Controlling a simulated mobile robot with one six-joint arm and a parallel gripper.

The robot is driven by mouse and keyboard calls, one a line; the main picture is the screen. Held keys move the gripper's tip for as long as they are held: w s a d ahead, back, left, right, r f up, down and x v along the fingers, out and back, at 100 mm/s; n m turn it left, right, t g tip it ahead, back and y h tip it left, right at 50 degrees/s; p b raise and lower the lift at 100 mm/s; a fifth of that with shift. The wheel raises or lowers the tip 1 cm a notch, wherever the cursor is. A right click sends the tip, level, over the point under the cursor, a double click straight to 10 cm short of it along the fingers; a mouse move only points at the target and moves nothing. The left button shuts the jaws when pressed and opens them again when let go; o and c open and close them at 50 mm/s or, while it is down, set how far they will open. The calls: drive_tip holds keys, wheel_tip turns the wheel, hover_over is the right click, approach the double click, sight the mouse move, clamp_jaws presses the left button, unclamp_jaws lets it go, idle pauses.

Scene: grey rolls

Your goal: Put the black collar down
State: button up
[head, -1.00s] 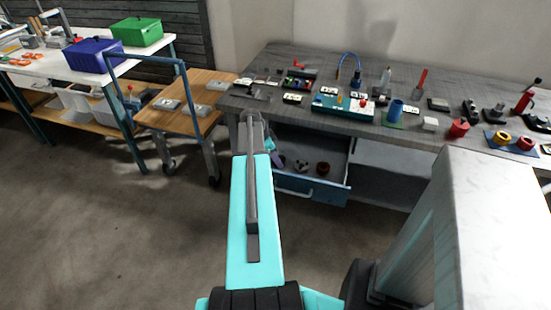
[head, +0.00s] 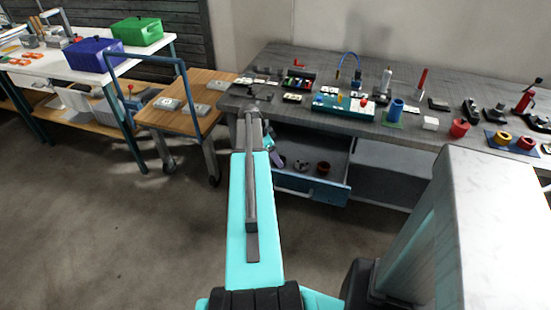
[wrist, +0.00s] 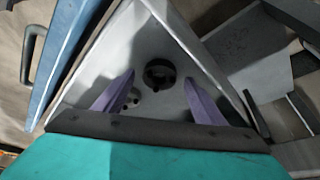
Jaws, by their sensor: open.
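The black collar (wrist: 158,75) is a dark ring lying on the pale floor of the open drawer in the wrist view. The collar lies between the fingertips in the wrist picture, with a visible gap on each side. In the head view my gripper (head: 279,159) is small and partly hidden by my arm.
The drawer (head: 315,190) has a blue front and pale walls. A small grey part with holes (wrist: 132,97) lies beside the left finger, partly covered. The workbench (head: 270,62) above holds many items. A wooden cart (head: 190,118) stands to the left.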

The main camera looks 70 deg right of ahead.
drive_tip(key=b+v, duration=0.1)
drive_tip(key=v, duration=0.9)
drive_tip(key=shift+r, duration=0.2)
drive_tip(key=shift+w, duration=0.15)
idle(0.5)
